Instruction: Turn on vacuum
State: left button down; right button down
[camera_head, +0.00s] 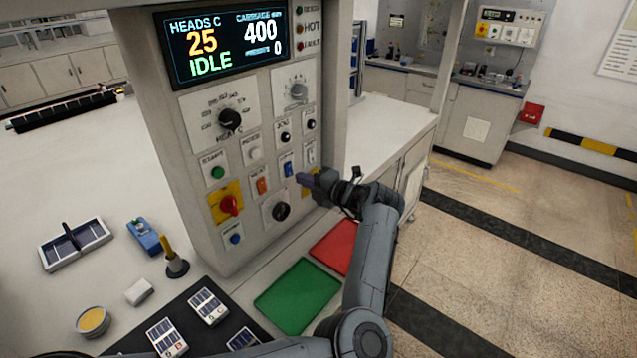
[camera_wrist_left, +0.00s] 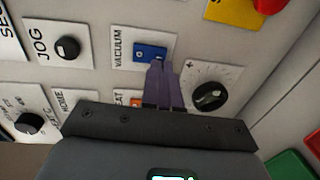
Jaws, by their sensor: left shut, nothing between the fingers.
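The vacuum switch (camera_head: 288,170) is a blue rocker on the front of the grey control panel. In the left wrist view, the blue switch (camera_wrist_left: 150,51) sits beside the label "VACUUM". My left gripper (camera_head: 303,179) is shut and empty, just right of the switch in the head view. In the left wrist view its purple fingertips (camera_wrist_left: 158,64) overlap the switch's lower edge. I cannot tell whether they touch it. Which way the rocker is tipped is too small to tell. My right gripper is not in view.
An orange heat switch (camera_head: 262,186), a black knob (camera_head: 280,211) and a red emergency knob (camera_head: 229,206) are close by on the panel. The display (camera_head: 222,43) reads IDLE. Green (camera_head: 297,296) and red (camera_head: 337,247) mats lie below. Small parts stand on the table at left.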

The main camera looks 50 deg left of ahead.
aim_at(290, 175)
pick_arm(q)
jog(key=shift+x, duration=1.3)
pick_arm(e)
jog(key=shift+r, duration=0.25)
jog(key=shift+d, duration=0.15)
pick_arm(q)
jog(key=shift+s+a+f, duration=0.1)
jog(key=shift+s, duration=0.05)
jog(key=shift+a+f, duration=0.1)
jog(key=shift+d, duration=0.2)
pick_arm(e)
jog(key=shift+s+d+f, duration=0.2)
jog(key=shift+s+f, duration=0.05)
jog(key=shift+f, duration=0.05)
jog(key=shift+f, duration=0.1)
